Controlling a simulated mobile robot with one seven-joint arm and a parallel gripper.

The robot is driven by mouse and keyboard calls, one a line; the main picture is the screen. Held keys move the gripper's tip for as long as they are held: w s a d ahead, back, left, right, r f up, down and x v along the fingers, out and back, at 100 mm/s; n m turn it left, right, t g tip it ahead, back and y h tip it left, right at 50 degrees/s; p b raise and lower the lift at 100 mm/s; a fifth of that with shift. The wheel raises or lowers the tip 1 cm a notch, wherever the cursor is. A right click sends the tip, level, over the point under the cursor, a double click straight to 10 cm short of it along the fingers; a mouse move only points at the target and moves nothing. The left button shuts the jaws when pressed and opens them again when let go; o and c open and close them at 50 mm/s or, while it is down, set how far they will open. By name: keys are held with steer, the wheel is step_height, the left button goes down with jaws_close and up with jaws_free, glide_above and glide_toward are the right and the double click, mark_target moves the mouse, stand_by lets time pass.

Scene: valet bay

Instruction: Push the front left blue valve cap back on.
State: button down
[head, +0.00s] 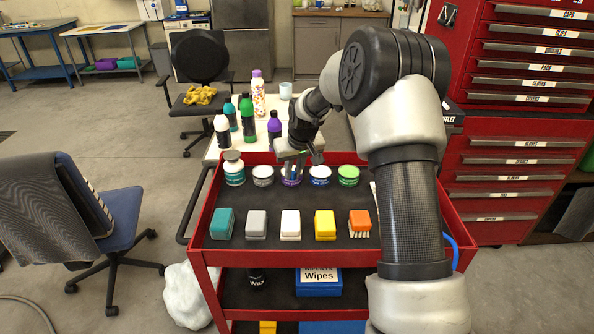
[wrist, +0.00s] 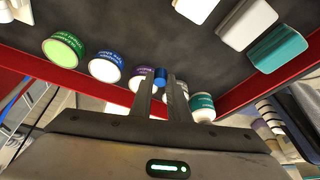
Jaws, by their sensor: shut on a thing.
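A small blue cap (wrist: 160,75) sits between the fingertips of my gripper (wrist: 160,86) in the wrist view. My gripper is shut on it. In the head view my gripper (head: 303,161) is over the back part of the red cart's top tray, close to the purple-labelled jar (head: 291,178). The cap is too small to make out there. No wheel or valve stem shows in either view.
The red cart (head: 205,247) bears a row of jars, including a teal jar (head: 234,173) and a green jar (head: 348,176), with several coloured blocks in front. Bottles stand on a white table (head: 228,142) behind. A red tool cabinet (head: 520,155) stands right, a blue chair (head: 122,212) left.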

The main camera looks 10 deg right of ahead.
steer(key=s+r+m+p, duration=0.1)
steer(key=s+r+p, duration=0.5)
steer(key=s, duration=0.5)
steer(key=s+r+p, duration=0.5)
steer(key=s+r, duration=0.4)
steer(key=s, duration=0.2)
steer(key=shift+s+r+m+h+p, duration=0.2)
steer(key=shift+r+m+h+p, duration=0.1)
steer(key=shift+m+p, duration=0.1)
